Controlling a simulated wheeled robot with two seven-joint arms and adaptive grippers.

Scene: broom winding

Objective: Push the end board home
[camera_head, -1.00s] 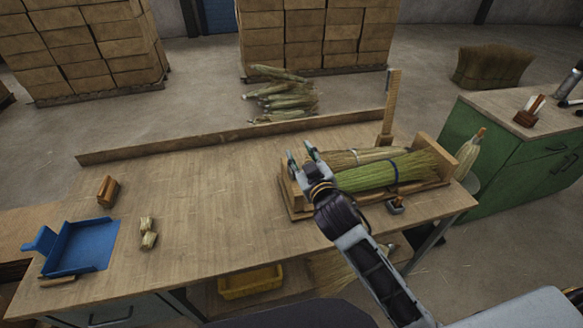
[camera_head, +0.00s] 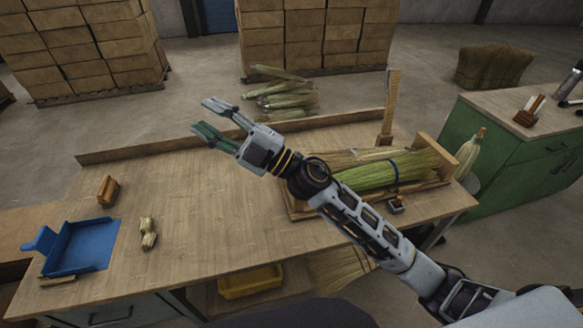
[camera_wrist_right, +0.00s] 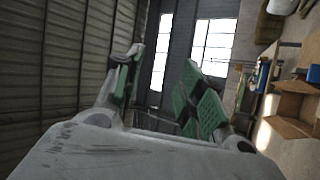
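The tray's left end is mostly hidden behind my right arm. My right gripper (camera_head: 204,118) is raised above the bench, left of the tray, with its two green-padded fingers spread and nothing between them. It also shows open in the right wrist view (camera_wrist_right: 160,75). My left gripper is not in view.
A blue dustpan (camera_head: 80,246), a wooden block (camera_head: 107,190) and small straw pieces (camera_head: 148,233) lie on the left of the bench. A wooden post (camera_head: 389,105) stands behind the tray. The bench middle is clear.

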